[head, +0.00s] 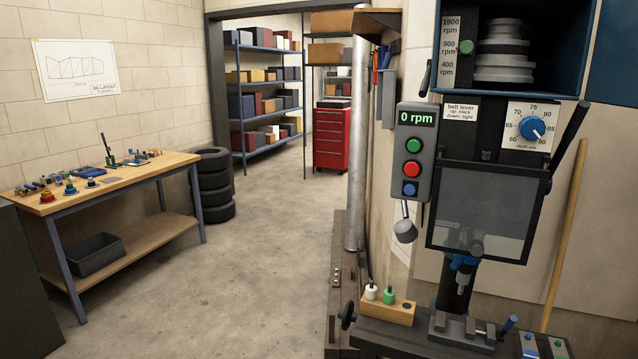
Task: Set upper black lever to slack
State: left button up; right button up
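A drill press stands at the right of the head view. A short black lever (426,78) sticks out at the left side of its head, beside the belt housing, and leans steeply upward. A label (462,111) near it reads "belt lever", with up as slack and down as tight. A longer black lever (571,119) with a thick grip slants up to the right on the press's right side. I cannot tell from the label alone which lever it belongs to. Neither of my grippers is in view.
A control box (412,158) shows 0 rpm, with green, red and blue buttons. A blue dial (533,129) and clear guard (480,210) are on the press front. A workbench (110,180) stands at left. The floor between is clear.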

aim_at(424, 88)
jog(key=i+l, duration=0.1)
jog(key=l, duration=0.7)
jog(key=i+l+u, duration=0.1)
jog(key=l, duration=1.55)
jog(key=i+j+z, duration=0.15)
jog(key=j+z, duration=0.35)
jog(key=j, duration=0.85)
jog(key=k+j+z, duration=0.1)
jog(key=j+z, duration=0.35)
jog(key=j, duration=0.9)
